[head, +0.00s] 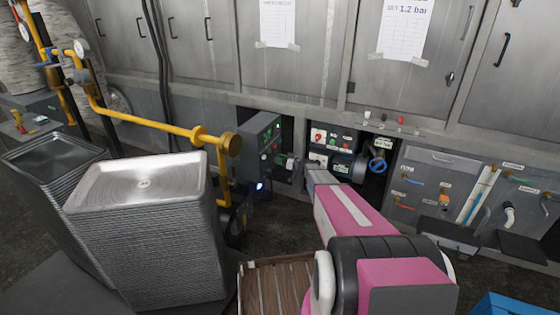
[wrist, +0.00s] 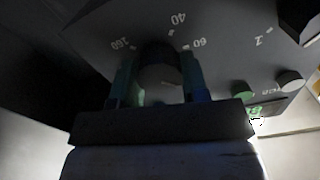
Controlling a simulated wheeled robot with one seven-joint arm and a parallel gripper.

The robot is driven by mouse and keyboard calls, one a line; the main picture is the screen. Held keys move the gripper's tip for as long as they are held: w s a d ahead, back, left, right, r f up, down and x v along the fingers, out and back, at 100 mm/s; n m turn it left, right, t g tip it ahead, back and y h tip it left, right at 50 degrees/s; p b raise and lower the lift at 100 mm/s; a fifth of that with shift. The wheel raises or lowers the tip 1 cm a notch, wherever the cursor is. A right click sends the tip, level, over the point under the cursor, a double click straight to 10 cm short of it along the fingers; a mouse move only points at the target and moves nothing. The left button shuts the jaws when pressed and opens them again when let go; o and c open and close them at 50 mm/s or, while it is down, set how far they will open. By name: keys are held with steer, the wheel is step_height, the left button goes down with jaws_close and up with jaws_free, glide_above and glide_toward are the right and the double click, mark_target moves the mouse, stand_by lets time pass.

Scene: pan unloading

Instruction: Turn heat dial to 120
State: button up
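The heat dial (wrist: 160,72) is a dark round knob with a grey face, on a dark panel, in the wrist view. Printed marks reading 160, 40 and 60 show around it, tilted or upside down. My gripper (wrist: 161,82) has one finger on each side of the knob, and the knob fills the gap between them. The dial's pointer cannot be made out, and the 120 mark is not in view. In the head view my gripper (head: 291,163) reaches the front of a grey control box (head: 259,136); the dial is hidden there.
A second dark knob (wrist: 302,18), a green button (wrist: 243,90) and a grey knob (wrist: 291,81) sit to the dial's right. Stacked metal pans (head: 140,185) and a yellow pipe (head: 150,124) stand left. A blue valve wheel (head: 377,166) is right of the box.

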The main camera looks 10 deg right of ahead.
steer(key=shift+m, duration=0.3)
steer(key=m, duration=0.8)
steer(key=shift+d+m, duration=0.1)
steer(key=shift+m, duration=0.2)
steer(key=m, duration=0.4)
steer(key=shift+f, duration=0.1)
steer(key=shift+m, duration=2.2)
steer(key=o, duration=0.9)
steer(key=shift+d, duration=0.1)
